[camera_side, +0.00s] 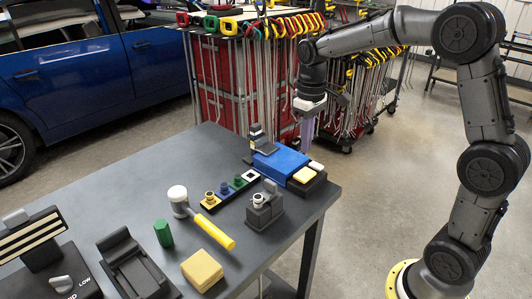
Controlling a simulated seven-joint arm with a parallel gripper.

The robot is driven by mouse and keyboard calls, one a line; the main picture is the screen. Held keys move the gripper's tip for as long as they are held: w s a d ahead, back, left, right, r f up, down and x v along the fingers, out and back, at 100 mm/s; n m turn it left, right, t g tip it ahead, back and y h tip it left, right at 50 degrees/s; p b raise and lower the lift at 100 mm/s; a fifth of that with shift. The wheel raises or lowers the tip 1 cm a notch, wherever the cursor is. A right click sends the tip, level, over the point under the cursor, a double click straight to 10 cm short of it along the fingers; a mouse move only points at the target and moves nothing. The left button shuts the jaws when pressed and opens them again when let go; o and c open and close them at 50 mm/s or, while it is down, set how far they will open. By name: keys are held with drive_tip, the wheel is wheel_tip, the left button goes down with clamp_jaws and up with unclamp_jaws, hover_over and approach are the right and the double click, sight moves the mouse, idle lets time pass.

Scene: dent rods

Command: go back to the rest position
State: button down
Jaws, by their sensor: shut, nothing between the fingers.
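My gripper (308,122) hangs at the end of my arm, pointing down, above the far right part of the dark table (110,197). It is shut and holds nothing that I can see. Its fingers look purplish and partly blend with the tool cart behind. A blue box or cloth (281,162) lies on the table below and to the left of the gripper, apart from it.
On the table are a mallet (215,231) with a yellow handle, a green cylinder (163,233), a yellow block (202,270), a tip strip (222,193) and a grey holder (264,210). A cart of rods (222,75) stands behind. A blue car (80,70) is at left.

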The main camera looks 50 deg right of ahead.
drive_tip(key=s+a+r+n+t, duration=0.1)
drive_tip(key=s+a+r+t, duration=0.3)
drive_tip(key=s+r, duration=0.5)
drive_tip(key=s+a+f, duration=0.1)
drive_tip(key=s+f, duration=0.1)
drive_tip(key=s, duration=0.4)
drive_tip(key=s+a+f+m+t, duration=0.1)
drive_tip(key=s+a+f, duration=0.1)
drive_tip(key=s, duration=0.5)
drive_tip(key=shift+f+t, duration=0.3)
drive_tip(key=shift+f, duration=0.35)
